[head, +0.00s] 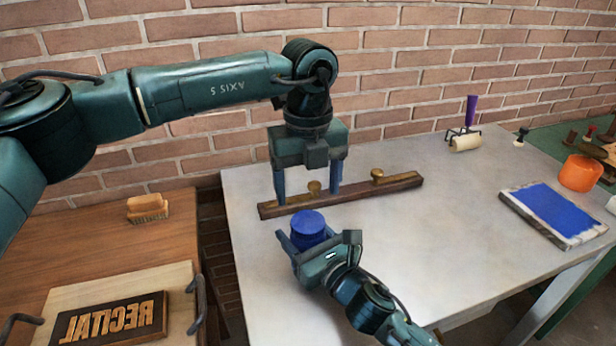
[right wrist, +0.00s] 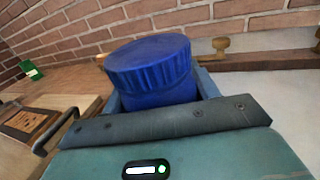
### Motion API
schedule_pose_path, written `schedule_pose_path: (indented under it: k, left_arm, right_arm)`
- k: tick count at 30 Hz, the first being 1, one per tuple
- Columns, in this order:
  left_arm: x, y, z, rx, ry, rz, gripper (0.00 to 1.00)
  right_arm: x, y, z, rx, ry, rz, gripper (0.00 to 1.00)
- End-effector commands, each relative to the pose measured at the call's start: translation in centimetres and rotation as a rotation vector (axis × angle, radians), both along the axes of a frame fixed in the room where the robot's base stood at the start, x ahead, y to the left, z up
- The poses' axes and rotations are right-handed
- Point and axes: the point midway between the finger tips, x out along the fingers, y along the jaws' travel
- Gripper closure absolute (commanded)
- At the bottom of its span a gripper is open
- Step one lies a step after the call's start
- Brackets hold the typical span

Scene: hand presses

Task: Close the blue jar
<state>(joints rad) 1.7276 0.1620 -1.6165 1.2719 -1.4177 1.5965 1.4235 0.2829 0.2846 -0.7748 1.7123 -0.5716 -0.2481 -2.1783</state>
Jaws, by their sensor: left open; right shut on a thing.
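The blue jar (head: 307,226) has a round ribbed blue top and stands on the near left part of the grey table. In the right wrist view, its ribbed blue cap (right wrist: 150,58) sits over a smoother blue body (right wrist: 160,95) and looks slightly tilted there. I cannot tell how tightly it is seated. My right gripper (head: 309,241) is shut around the jar's body from the near side. My left gripper (head: 307,195) points down, open and empty, just behind and above the jar, with its fingers apart near the wooden bar.
A wooden bar with brass knobs (head: 345,195) lies behind the jar. A roller (head: 465,140), a blue ink slab (head: 553,212) and an orange pot (head: 580,173) are at the right. A wooden table (head: 90,245) with a RECITAL block (head: 110,320) and brush (head: 147,207) is at the left. Mid-table is clear.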

Motion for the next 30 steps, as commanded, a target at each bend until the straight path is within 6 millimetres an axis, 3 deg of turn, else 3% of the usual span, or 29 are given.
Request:
schedule_pose_path:
  k: [6,12,24,30]
  left_arm:
    - [-0.1,0.0,-3.7,0.002,0.004,-0.001,0.27]
    - [0.0,0.0,-6.0,0.002,0.002,-0.001,0.27]
    - [0.0,0.0,-6.8,0.0,0.001,-0.001,0.27]
    - [0.0,0.0,-6.8,0.001,0.001,-0.001,0.41]
  right_arm:
    - [-0.1,0.0,-0.1,0.001,0.004,0.001,1.0]
    - [-0.1,0.0,-0.1,0.001,0.004,0.001,1.0]
    - [-0.1,0.0,-0.1,0.001,0.004,0.001,1.0]
    - [-0.1,0.0,-0.1,0.001,0.004,0.001,1.0]
